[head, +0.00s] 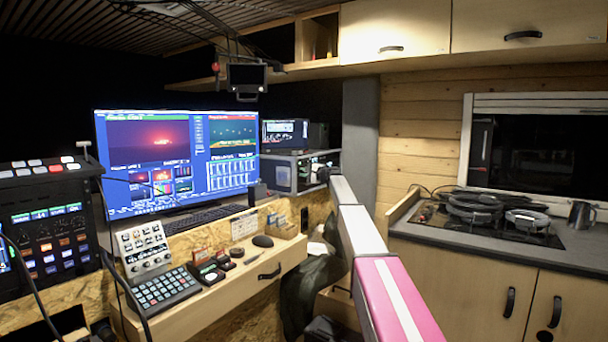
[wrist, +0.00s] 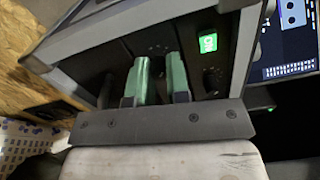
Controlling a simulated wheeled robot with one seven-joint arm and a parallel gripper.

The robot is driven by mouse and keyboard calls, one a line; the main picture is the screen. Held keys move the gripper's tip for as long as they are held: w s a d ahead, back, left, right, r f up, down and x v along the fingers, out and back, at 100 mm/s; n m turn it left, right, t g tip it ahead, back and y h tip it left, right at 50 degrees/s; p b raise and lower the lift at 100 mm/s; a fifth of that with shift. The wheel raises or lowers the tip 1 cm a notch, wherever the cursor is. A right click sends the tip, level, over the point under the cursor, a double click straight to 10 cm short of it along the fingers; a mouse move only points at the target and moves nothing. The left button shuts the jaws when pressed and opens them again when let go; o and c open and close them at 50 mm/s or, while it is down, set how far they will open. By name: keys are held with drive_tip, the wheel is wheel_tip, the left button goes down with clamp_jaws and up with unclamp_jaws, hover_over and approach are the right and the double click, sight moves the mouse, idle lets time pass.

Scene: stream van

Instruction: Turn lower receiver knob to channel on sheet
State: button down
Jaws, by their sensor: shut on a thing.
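My gripper (wrist: 161,62) has its two green fingers against the dark front panel (wrist: 140,40) of the receiver unit in the wrist view. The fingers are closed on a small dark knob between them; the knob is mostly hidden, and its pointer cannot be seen. A lit green channel display (wrist: 208,43) sits right of the fingers, with a tilted digit I cannot read surely. Another dark knob (wrist: 211,81) is below the display. In the head view, my gripper (head: 322,174) reaches the right side of the receiver rack (head: 278,175). A small pale sheet (head: 244,224) stands on the desk, its writing too small to read.
A large monitor (head: 180,155) and keyboard (head: 205,218) are left of the rack. A grey post (head: 361,130) stands close right of the rack. A stove counter (head: 470,235) is further right.

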drive_tip(key=c, duration=1.1)
unclamp_jaws()
drive_tip(key=shift+s, duration=0.1)
drive_tip(key=v, duration=1)
drive_tip(key=shift+s+d, duration=0.25)
drive_tip(key=shift+d, duration=0.05)
